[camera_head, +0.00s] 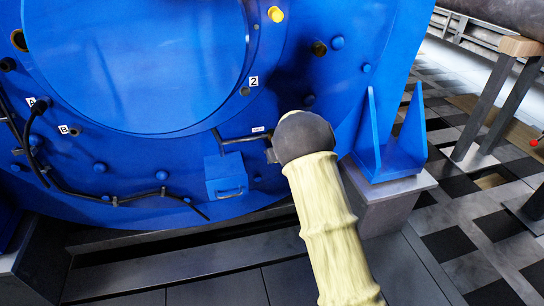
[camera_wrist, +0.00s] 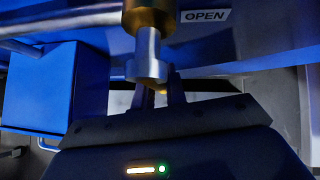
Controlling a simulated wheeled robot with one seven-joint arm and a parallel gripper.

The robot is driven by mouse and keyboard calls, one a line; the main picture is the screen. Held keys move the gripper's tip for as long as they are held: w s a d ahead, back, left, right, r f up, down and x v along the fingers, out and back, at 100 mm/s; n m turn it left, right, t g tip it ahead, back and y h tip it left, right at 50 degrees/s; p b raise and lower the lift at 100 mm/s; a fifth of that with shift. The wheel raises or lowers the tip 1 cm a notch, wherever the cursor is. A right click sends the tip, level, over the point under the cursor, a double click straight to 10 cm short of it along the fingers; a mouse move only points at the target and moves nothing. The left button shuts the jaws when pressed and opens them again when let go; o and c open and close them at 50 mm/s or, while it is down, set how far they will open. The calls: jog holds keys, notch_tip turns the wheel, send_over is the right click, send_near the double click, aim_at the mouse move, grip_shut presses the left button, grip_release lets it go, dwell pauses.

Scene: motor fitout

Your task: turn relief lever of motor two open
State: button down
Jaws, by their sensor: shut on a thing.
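The big blue motor (camera_head: 130,60) fills the left and middle of the head view, with a white label "2" (camera_head: 253,81) on it. In the wrist view, the relief valve has a brass body (camera_wrist: 148,15) with a steel stem below it, and the lever (camera_wrist: 147,72) at its end. An "OPEN" label (camera_wrist: 206,15) is right of the brass body. My gripper (camera_wrist: 162,94) is shut on the lever, its two dark fingers just below the stem. The lever's far part is hidden between the fingers. In the head view my arm hides the gripper and lever.
A blue box (camera_wrist: 45,95) with a handle is close to the left of my gripper; it also shows in the head view (camera_head: 226,177). A blue bracket (camera_head: 385,145) on a grey block stands right of my arm.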

jog(key=shift+s+f, duration=0.1)
jog(key=shift+f, duration=0.15)
jog(key=c, duration=1.6)
grip_release()
jog(key=shift+d, duration=0.1)
jog(key=shift+o, duration=0.8)
jog(key=shift+r, duration=0.15)
jog(key=p+v, duration=0.4)
jog(key=v, duration=1.3)
jog(key=shift+r, duration=0.15)
